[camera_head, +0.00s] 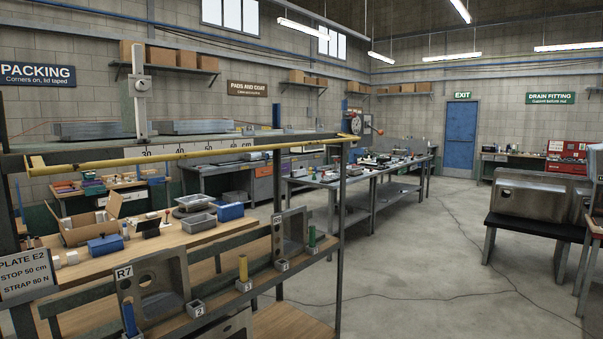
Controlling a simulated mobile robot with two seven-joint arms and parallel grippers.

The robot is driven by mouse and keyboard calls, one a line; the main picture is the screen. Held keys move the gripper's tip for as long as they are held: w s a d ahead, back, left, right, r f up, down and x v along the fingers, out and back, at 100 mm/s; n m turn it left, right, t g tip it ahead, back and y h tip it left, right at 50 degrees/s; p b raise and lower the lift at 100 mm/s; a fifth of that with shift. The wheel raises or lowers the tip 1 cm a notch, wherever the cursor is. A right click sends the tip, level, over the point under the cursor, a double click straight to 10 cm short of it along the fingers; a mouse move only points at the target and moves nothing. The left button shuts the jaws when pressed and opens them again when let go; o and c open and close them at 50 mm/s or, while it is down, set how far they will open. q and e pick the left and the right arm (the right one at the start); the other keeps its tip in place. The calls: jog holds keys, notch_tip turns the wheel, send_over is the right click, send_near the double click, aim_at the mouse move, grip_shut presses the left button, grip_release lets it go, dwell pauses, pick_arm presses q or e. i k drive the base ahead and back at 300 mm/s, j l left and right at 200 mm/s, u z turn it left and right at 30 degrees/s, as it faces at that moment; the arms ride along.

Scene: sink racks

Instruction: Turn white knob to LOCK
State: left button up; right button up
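A pale upright post (140,110) stands at the upper left, behind a ruler strip (190,149) marked in cm, near its 30 mark. A small round knob (143,86) sits on the upper part of the post and looks light with a darker centre. It is too small to tell which way it is turned, and I can read no LOCK marking. Neither of my grippers is in view.
A yellow rail (200,154) runs along the front of the rack. A sign (30,275) reads PLATE E2, STOP 50 cm, STRAP 80 N. Grey sink R7 (155,275) stands in the lower rack. A long workbench (350,178) stands behind; open floor (430,270) lies right.

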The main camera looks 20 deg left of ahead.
aim_at(141, 85)
jog(key=u, duration=1.45)
